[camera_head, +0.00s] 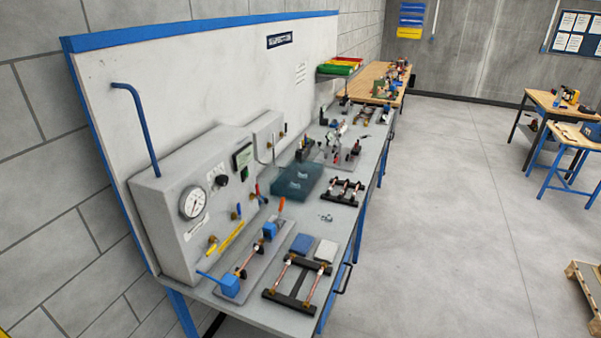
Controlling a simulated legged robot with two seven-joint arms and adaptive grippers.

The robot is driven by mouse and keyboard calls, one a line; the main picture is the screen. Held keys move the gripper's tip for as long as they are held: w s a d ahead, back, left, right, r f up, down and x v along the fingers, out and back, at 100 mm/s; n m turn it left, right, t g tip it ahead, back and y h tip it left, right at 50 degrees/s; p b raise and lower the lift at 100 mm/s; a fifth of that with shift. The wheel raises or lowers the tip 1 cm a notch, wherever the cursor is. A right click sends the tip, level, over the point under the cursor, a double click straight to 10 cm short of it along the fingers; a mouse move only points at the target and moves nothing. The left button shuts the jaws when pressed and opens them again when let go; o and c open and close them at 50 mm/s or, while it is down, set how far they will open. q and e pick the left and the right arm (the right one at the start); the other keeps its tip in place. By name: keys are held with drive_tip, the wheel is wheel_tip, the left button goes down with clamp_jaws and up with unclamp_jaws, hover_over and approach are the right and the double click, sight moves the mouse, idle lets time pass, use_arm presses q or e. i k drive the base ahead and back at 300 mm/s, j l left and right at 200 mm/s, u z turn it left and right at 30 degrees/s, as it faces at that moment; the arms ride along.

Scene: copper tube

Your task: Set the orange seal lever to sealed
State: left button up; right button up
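A small orange lever (281,204) stands upright above a blue block (270,230) on the bench in the head view. The block sits at the far end of a grey plate that carries a copper tube (252,258). A second blue block (231,285) is at the near end of the tube, with a blue bar (208,276) reaching out to the left. The lever is too small for me to tell its exact setting. Neither of my grippers shows in this view.
A grey panel box with a gauge (193,202) and a yellow handle (231,236) stands behind the plate. A black rack with copper tubes (297,283) lies to the right. Blue and white pads (326,251) lie nearby. Open floor (450,220) is right of the bench.

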sight(283, 199)
drive_tip(key=i+l+u, duration=0.1)
drive_tip(key=u, duration=0.9)
drive_tip(key=i+l+u, duration=0.15)
drive_tip(key=l+u, duration=0.25)
drive_tip(key=l, duration=0.3)
drive_tip(key=l+u, duration=0.4)
drive_tip(key=l, duration=0.35)
drive_tip(key=l+u, duration=0.45)
drive_tip(key=l, duration=0.3)
drive_tip(key=k+l, duration=0.1)
drive_tip(key=l, duration=0.5)
drive_tip(key=k+l, duration=0.1)
drive_tip(key=l, duration=0.55)
drive_tip(key=k+l, duration=0.1)
drive_tip(key=l, duration=0.5)
